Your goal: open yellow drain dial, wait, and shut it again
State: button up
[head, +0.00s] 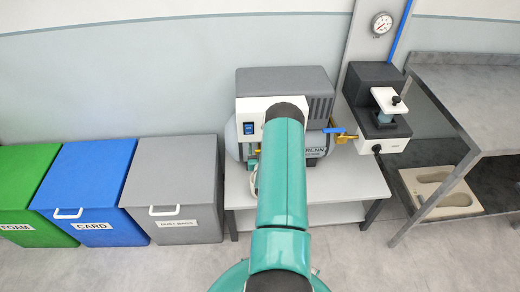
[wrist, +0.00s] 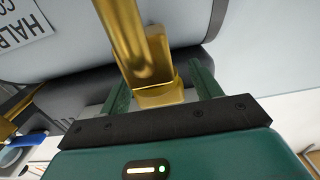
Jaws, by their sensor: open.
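A shiny yellow drain dial (wrist: 160,97) sits at the end of a brass-coloured fitting (wrist: 128,35) under the grey tank in the wrist view. My gripper (wrist: 162,88) is open, with one green finger on each side of the dial. A gap shows at the right finger; contact on the left is hard to tell. In the head view my arm covers most of the gripper and the dial; a small yellow bit (head: 258,151) shows beside the arm at the tank (head: 235,135).
The compressor stands on a low grey table (head: 350,181). A brass valve with a blue lever (head: 335,130) is on its right side. A grinder-like machine (head: 378,105) stands further right, then a steel bench (head: 480,95). Grey, blue and green bins stand left.

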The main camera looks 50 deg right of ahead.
jog(key=c, duration=1)
jog(key=shift+n+t+y, duration=0.4)
jog(key=shift+t, duration=0.1)
jog(key=n+t+y, duration=0.2)
jog(key=y, duration=0.1)
jog(key=n+t+y, duration=0.1)
jog(key=shift+w+a+n+y, duration=0.15)
jog(key=shift+a+n+y, duration=0.1)
jog(key=shift+n+y, duration=0.05)
jog(key=n+y, duration=0.1)
jog(key=y, duration=0.1)
jog(key=n+t+y, duration=0.1)
jog(key=n+y, duration=0.1)
jog(key=n+t+y, duration=0.1)
jog(key=y, duration=0.1)
jog(key=shift+w+a+y, duration=0.1)
jog(key=shift+a+y, duration=0.2)
jog(key=n+y, duration=0.1)
jog(key=y, duration=0.1)
jog(key=n+y, duration=0.1)
jog(key=y, duration=0.1)
jog(key=n+y, duration=0.2)
jog(key=shift+a, duration=0.3)
jog(key=shift+a+n+g+y, duration=0.2)
jog(key=shift+n+g+y, duration=0.5)
jog(key=shift+n+y, duration=0.55)
jog(key=shift+a+n+g+y, duration=0.15)
jog(key=shift+n+g+y, duration=0.65)
jog(key=shift+y, duration=0.75)
